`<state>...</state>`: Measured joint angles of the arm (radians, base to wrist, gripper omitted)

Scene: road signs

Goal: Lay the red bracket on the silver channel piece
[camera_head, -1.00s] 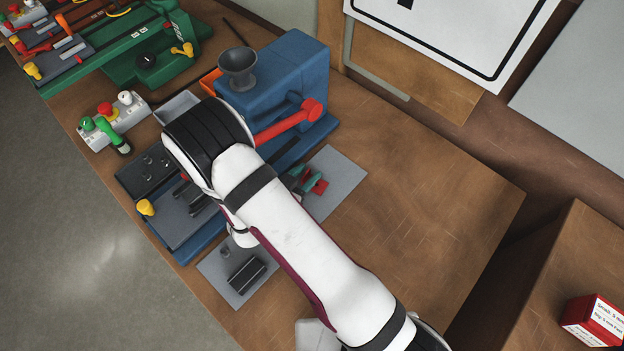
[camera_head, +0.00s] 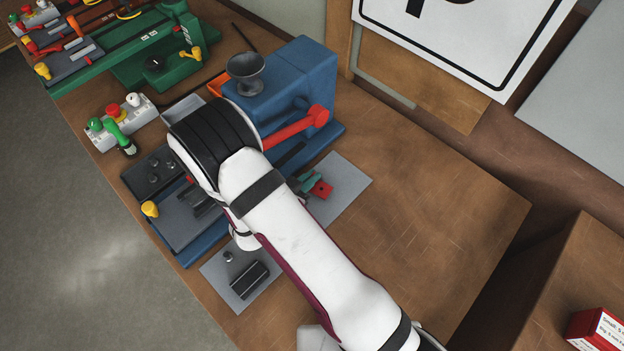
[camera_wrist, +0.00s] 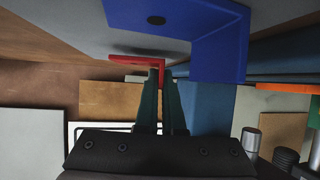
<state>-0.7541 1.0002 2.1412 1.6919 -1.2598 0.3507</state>
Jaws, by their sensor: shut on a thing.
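The red bracket (camera_head: 322,189) is between the tips of my gripper (camera_head: 309,182), over the right part of a grey sheet; I cannot tell if it touches it. In the wrist view the green fingers of my gripper (camera_wrist: 161,88) are shut on the red bracket (camera_wrist: 135,60), which has an L shape. A larger blue bracket (camera_wrist: 175,18) with a hole is close to the camera there; my arm hides it in the head view. A dark grey channel-like piece (camera_head: 248,280) lies on the lower grey sheet; I cannot tell whether it is the silver channel piece.
A blue machine (camera_head: 285,85) with a funnel and a red lever (camera_head: 297,127) stands just behind my gripper. A button box (camera_head: 122,122) and green machine (camera_head: 140,60) are further left. The bench (camera_head: 430,200) is clear to the right. A red box (camera_head: 598,328) sits lower right.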

